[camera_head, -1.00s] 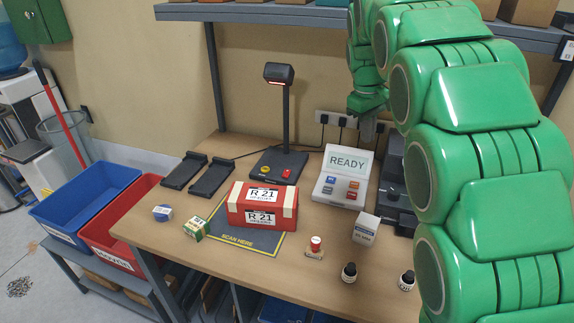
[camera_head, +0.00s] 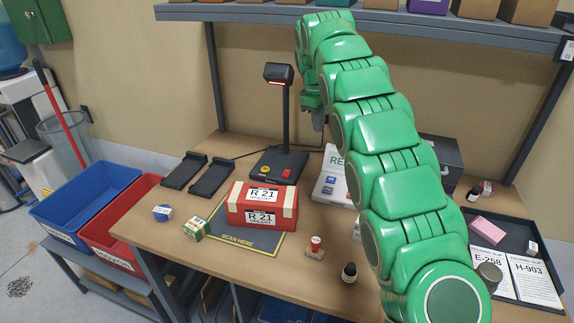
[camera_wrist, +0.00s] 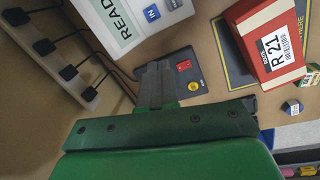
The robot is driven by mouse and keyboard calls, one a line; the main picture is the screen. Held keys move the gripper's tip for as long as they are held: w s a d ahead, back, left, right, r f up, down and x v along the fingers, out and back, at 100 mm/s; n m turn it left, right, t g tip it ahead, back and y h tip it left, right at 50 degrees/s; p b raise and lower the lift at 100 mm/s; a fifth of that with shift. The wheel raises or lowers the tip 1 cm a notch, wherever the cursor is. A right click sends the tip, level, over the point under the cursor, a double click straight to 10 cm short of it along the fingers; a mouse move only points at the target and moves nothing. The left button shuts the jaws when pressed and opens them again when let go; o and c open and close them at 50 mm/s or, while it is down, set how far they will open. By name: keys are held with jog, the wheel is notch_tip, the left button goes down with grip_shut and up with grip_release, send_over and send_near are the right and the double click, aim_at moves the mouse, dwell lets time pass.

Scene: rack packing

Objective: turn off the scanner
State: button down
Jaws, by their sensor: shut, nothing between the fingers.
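The scanner (camera_head: 279,74) is a dark head on a post with a red light glowing under it. Its dark base (camera_head: 268,163) stands on the table and carries a yellow button (camera_head: 265,170) and a red button (camera_head: 286,173). In the wrist view the red button (camera_wrist: 183,65) and yellow button (camera_wrist: 194,88) show just right of my fingers. My gripper (camera_head: 318,122) is shut and empty, in the air right of the scanner post. It also shows in the wrist view (camera_wrist: 156,72), its fingers covering part of the base.
A red box labelled R 21 (camera_head: 261,206) sits on the scan mat (camera_head: 228,240) in front of the scanner. The READY terminal (camera_head: 333,178) is partly hidden behind my arm. A dark tray (camera_head: 520,237) with slips is at right. A shelf (camera_head: 400,20) spans above.

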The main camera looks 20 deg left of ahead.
aim_at(288, 171)
jog(key=a+f+n+y, duration=0.1)
jog(key=a+f+n, duration=0.2)
jog(key=a, duration=0.7)
jog(key=shift+w+a+f, duration=0.2)
jog(key=shift+w+f, duration=0.15)
jog(key=shift+f, duration=0.85)
jog(key=shift+f, duration=0.2)
jog(key=shift+w+f, duration=0.3)
jog(key=shift+f, duration=1.95)
jog(key=shift+w+f, duration=0.25)
jog(key=shift+f, duration=2)
jog(key=shift+w+f, duration=0.3)
jog(key=shift+f, duration=1.95)
jog(key=shift+f, duration=0.1)
jog(key=shift+w+f, duration=0.1)
